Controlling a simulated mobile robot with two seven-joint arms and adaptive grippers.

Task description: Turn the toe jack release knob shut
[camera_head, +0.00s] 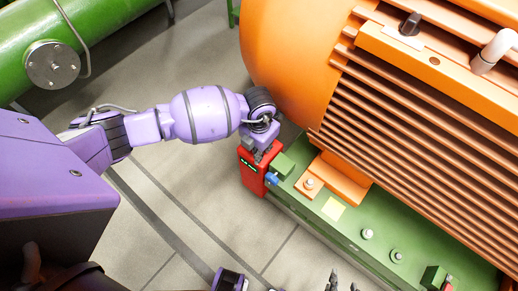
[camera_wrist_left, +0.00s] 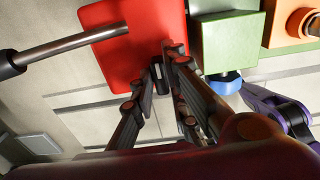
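The red toe jack (camera_head: 251,170) stands on the floor at the left end of the green base. In the left wrist view its red body (camera_wrist_left: 130,38) is at the top. A small dark knob (camera_wrist_left: 160,80), which looks like the release knob, shows between the fingers of my left gripper (camera_wrist_left: 159,62). The fingers are close on both sides of it; I cannot tell whether they press on it. In the head view this gripper (camera_head: 263,150) is at the jack's top. My right gripper (camera_head: 344,284) is at the bottom edge, fingers apart and empty, partly cut off.
A grey rod with a black grip (camera_wrist_left: 52,50) reaches across to the jack. A green block (camera_head: 284,165) and a blue part (camera_head: 271,179) are close on its right. The large orange motor (camera_head: 290,60) rises behind. The floor (camera_head: 190,195) left of the jack is clear.

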